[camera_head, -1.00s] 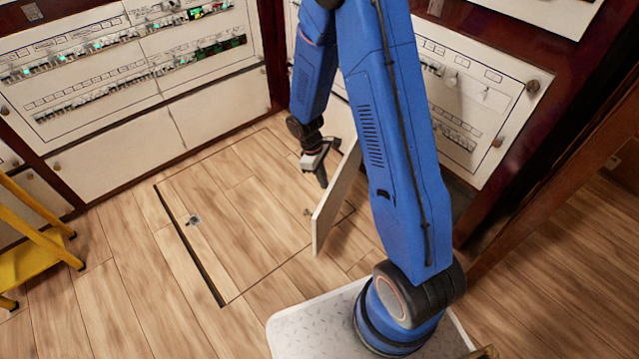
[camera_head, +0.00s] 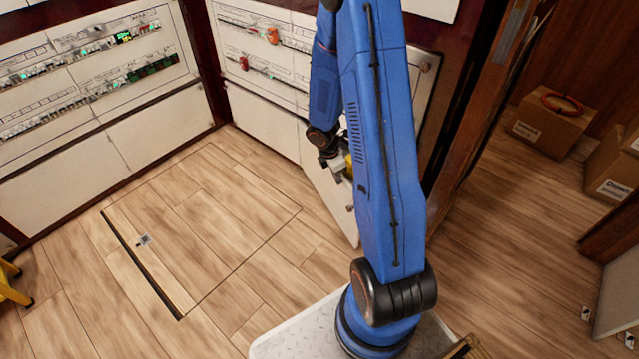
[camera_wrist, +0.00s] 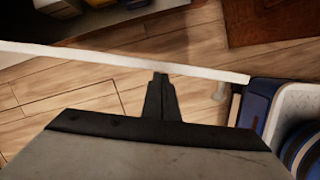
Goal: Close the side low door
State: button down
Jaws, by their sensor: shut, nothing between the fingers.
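The side low door (camera_head: 325,200) is a white panel standing partly open, low at the side cabinet. In the wrist view the door (camera_wrist: 80,57) shows as a thin white top edge, with its round knob (camera_wrist: 220,92) on the near face. My gripper (camera_head: 338,172) is shut and empty at the outer face of the door. In the wrist view the fingertips (camera_wrist: 160,78) meet the door's upper edge; whether they press on it I cannot tell. My arm hides part of the door and the cabinet opening in the head view.
Yellow and dark items (camera_wrist: 60,8) lie inside the cabinet behind the door. Breaker rows (camera_head: 90,80) line the back wall. The wood floor with an outlined hatch (camera_head: 200,230) is clear. Cardboard boxes (camera_head: 548,125) stand at the right; a yellow step stool (camera_head: 10,285) is at the left edge.

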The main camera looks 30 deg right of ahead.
jog(key=d+n, duration=0.1)
jog(key=d, duration=1.1)
jog(key=shift+d+n, duration=0.2)
jog(key=shift+n, duration=0.2)
jog(key=shift+w, duration=0.1)
